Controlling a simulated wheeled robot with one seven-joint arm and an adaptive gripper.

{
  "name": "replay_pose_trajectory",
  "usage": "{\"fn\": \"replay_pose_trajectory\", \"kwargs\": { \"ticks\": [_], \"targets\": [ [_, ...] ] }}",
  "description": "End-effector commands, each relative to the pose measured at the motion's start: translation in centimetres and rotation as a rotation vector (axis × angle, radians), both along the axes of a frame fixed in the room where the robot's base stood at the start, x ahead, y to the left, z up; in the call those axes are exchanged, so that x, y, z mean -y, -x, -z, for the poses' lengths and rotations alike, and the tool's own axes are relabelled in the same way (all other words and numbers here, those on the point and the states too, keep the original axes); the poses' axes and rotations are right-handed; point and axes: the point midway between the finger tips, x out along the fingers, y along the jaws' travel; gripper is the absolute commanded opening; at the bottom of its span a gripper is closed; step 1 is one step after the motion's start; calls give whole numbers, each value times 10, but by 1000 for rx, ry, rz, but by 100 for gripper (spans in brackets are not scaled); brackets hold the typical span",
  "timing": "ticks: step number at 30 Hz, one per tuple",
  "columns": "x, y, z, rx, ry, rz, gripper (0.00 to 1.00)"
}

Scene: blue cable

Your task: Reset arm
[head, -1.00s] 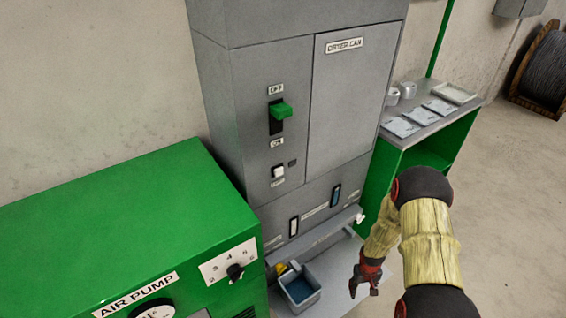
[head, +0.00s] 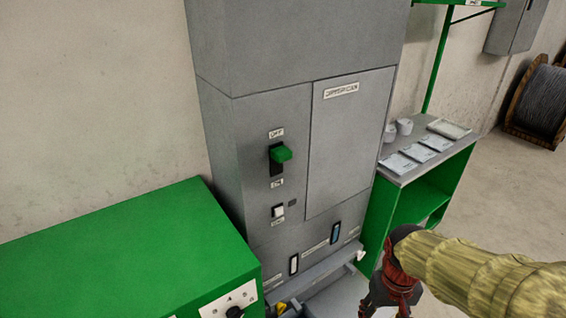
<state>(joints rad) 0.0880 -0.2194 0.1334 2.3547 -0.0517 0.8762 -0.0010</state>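My gripper (head: 378,300) is at the bottom of the head view, right of the middle, pointing down at the end of my yellowish-sleeved arm. Its lower end is close to the bottom edge of the picture, and whether its fingers are open or shut does not show clearly. No held object is visible. It appears in front of the low right part of the grey dryer cabinet (head: 335,140). The cabinet has a green lever (head: 281,153) between the OFF and ON labels, tilted out near the upper label, and a small white switch (head: 278,211) below.
A green air pump box (head: 120,250) fills the lower left. A green shelf unit (head: 412,200) with cards and small cups stands right of the cabinet. A cable reel (head: 541,95) is far right. The floor on the right (head: 515,185) is clear.

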Motion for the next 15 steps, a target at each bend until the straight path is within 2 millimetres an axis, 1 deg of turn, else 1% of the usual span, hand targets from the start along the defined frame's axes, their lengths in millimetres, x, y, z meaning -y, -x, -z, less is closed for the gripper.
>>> {"fn": "replay_pose_trajectory", "kwargs": {
  "ticks": [1, 6, 12, 15],
  "targets": [
    [-6, 8, -18, 35, -6, 1, 49],
    [-20, 28, -64, 169, -25, -2, 49],
    [-30, 42, -118, 349, -25, -29, 49],
    [-33, 44, -144, 428, -24, -42, 49]
  ]
}}
